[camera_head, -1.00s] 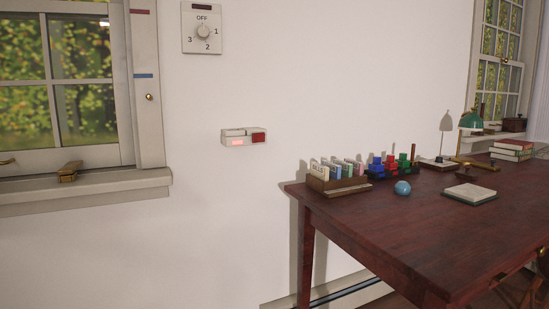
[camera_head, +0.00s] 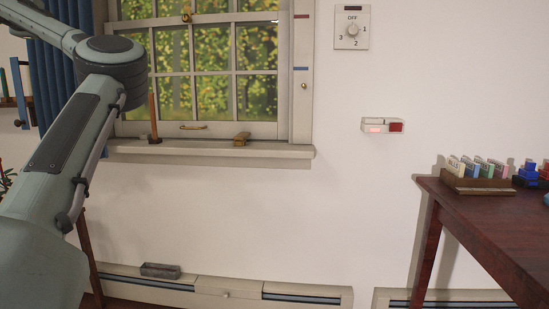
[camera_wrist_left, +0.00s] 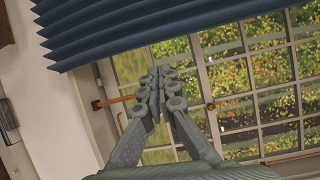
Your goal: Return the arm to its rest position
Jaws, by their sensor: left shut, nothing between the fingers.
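My left arm comes in from the left in the head view, with its elbow raised in front of the window's left side. Its gripper lies outside the head view. In the left wrist view my left gripper (camera_wrist_left: 158,80) is shut and empty, with its fingertips together. Behind it are the window (camera_wrist_left: 245,80) and a blue pleated blind (camera_wrist_left: 130,25). The gripper appears apart from them. My right arm and gripper are in neither view.
The window (camera_head: 215,75) has a sill (camera_head: 210,150) holding a brass piece (camera_head: 241,139). A dial (camera_head: 352,30) and a small box with a red end (camera_head: 382,125) are on the wall. A wooden desk (camera_head: 480,215) stands at right. A heater (camera_head: 225,290) runs low along the wall.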

